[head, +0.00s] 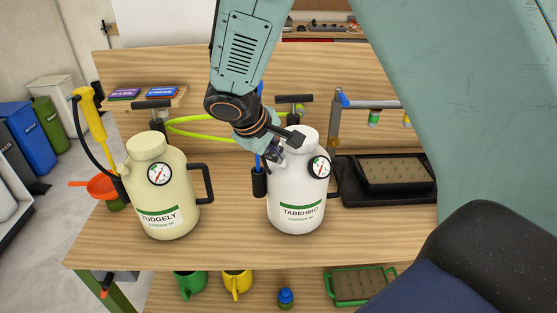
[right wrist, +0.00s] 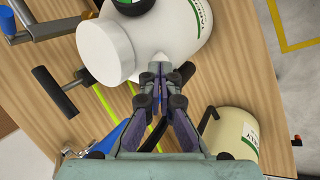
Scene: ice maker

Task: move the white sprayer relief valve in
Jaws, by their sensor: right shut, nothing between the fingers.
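The white sprayer (head: 297,205) stands upright on the wooden bench, with a gauge, a dark handle on its right and a green-striped label. It also shows in the right wrist view (right wrist: 165,40), its neck toward the left. My right gripper (head: 278,152) is at the upper left side of the white sprayer, by its shoulder. In the right wrist view the fingers of my right gripper (right wrist: 160,68) are shut and empty, their tips at the sprayer's side. I cannot tell whether they touch it. The relief valve is not clearly visible, probably hidden by the fingers. My left gripper is not in view.
A cream sprayer (head: 165,200) stands to the left with a yellow spray handle (head: 88,105). A black tray (head: 395,175) lies to the right. A green hose (head: 190,131) runs behind the sprayers. The front strip of the bench is clear.

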